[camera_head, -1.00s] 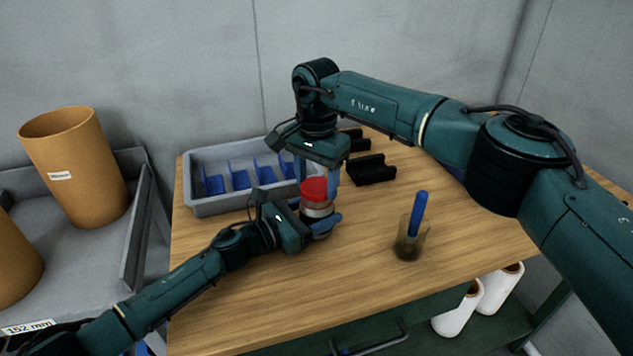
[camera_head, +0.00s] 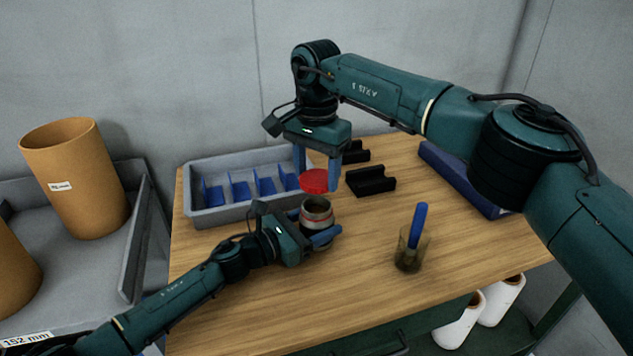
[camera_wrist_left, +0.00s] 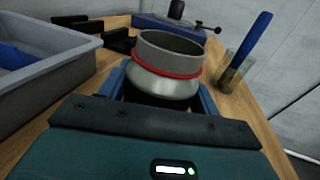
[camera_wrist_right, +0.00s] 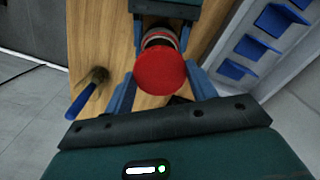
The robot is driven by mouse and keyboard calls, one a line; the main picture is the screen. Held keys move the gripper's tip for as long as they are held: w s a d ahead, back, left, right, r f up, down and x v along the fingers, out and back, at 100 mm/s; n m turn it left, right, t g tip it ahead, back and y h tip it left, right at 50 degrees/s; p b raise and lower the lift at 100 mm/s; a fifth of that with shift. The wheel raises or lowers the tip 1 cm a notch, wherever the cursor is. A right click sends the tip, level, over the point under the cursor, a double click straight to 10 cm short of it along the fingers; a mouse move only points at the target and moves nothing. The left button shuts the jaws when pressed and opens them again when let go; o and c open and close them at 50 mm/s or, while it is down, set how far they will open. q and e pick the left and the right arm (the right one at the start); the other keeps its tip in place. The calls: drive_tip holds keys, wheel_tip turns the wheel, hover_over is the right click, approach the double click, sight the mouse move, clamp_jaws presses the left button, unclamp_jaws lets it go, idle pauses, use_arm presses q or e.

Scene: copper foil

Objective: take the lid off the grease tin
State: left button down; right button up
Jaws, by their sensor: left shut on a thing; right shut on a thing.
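The grease tin (camera_head: 317,213) is a grey metal can with a red band near its top, and it stands open-mouthed on the wooden table. In the left wrist view the tin (camera_wrist_left: 165,75) shows its open rim, with no lid on it. My left gripper (camera_head: 322,236) is shut on the tin's body from the left. The red lid (camera_head: 314,181) is held above the tin, apart from it, by my right gripper (camera_head: 318,178), which is shut on it. In the right wrist view the lid (camera_wrist_right: 160,72) sits between the fingers and partly covers the tin.
A grey bin (camera_head: 203,206) with blue dividers stands behind the tin. Black holders (camera_head: 371,182) lie right of it. A cup (camera_head: 412,250) with a blue-handled tool stands at the right front. The table's front middle is clear.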

use_arm(q)
drive_tip(key=shift+c, duration=1.3)
unclamp_jaws()
